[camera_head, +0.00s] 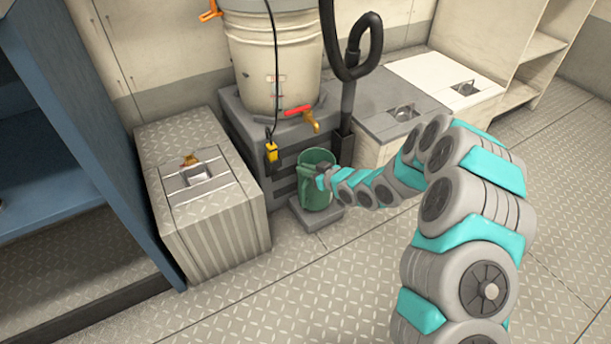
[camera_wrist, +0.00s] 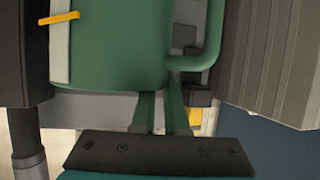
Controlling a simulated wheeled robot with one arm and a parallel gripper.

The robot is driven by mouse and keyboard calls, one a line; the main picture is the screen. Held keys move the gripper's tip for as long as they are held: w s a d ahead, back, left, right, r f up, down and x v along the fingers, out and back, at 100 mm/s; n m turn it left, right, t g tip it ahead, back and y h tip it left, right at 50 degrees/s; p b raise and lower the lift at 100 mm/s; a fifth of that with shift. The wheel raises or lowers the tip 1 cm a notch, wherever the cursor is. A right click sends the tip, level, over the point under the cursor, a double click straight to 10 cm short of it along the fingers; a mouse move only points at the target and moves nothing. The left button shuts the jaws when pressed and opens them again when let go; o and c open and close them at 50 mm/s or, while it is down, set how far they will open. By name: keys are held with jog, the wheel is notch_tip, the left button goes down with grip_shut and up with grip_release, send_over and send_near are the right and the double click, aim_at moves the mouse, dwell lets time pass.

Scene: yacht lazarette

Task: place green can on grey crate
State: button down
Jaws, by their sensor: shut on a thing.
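The green can (camera_head: 317,192), an open-topped jug with a side handle, is upright in front of the grey crate. My gripper (camera_head: 324,179) is at its near right side and shut on it. In the wrist view the can (camera_wrist: 112,62) fills the upper middle, with its handle (camera_wrist: 210,45) to the right; my fingers (camera_wrist: 160,108) reach toward its lower part. The exact grip point is unclear. The grey crate (camera_head: 281,184), dark with slotted sides, stands behind the can and carries a large cream bucket with a tap.
A ribbed metal box (camera_head: 215,232) stands left of the crate. A small grey block (camera_head: 322,219) is below the can; contact is unclear. The bucket (camera_head: 272,60) covers much of the crate top. A yellow tag (camera_head: 272,152) hangs in front. Open floor (camera_head: 290,300) lies nearer.

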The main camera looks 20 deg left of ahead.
jog(key=shift+f, duration=1.25)
jog(key=c, duration=0.9)
grip_release()
jog(key=shift+p+v, duration=0.45)
jog(key=shift+v, duration=5.55)
